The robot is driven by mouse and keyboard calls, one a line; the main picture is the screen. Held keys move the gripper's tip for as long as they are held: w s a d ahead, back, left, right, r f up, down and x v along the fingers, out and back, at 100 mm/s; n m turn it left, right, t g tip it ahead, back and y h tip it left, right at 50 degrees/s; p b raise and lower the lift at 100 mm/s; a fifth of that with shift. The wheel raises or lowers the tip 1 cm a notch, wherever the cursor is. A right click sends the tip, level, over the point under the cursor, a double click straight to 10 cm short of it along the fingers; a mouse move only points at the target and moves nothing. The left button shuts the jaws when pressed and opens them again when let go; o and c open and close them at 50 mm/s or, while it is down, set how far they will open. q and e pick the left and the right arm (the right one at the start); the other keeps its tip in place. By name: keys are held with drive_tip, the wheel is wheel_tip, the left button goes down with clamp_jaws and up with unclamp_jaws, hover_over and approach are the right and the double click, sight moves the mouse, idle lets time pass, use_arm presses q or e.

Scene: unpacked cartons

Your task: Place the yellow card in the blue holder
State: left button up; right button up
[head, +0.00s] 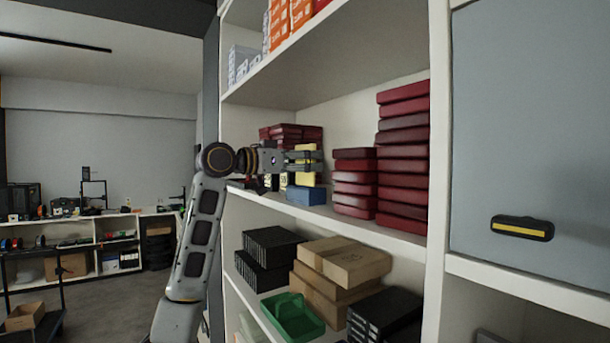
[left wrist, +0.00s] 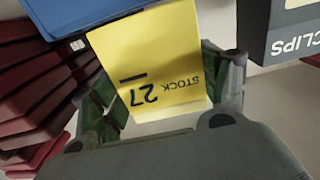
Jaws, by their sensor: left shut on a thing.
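The yellow card (head: 305,179), printed "STOCK 27", is held between the fingers of my left gripper (head: 313,161). In the left wrist view the card (left wrist: 150,55) lies between the green finger pads, its print upside down. The blue holder (head: 306,195) sits on the middle shelf, just below the card. In the left wrist view part of the holder (left wrist: 80,14) shows at the top left, beside the card's far end. The card's lower edge is at the holder's top; I cannot tell whether it is inside. My right gripper is not in view.
Stacks of dark red boxes (head: 403,150) stand right of the holder. More red boxes (head: 290,133) stand behind my gripper. A grey box marked "CLIPS" (left wrist: 290,35) is close by in the left wrist view. A green tray (head: 293,318) and cartons fill the shelf below.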

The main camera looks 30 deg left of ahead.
sight(304, 174)
use_arm(q)
drive_tip(key=shift+f, duration=1.65)
drive_tip(key=shift+f, duration=0.1)
drive_tip(key=o, duration=1)
drive_tip(key=shift+b+v, duration=1.8)
drive_tip(key=shift+v, duration=4.2)
drive_tip(key=shift+a, duration=0.1)
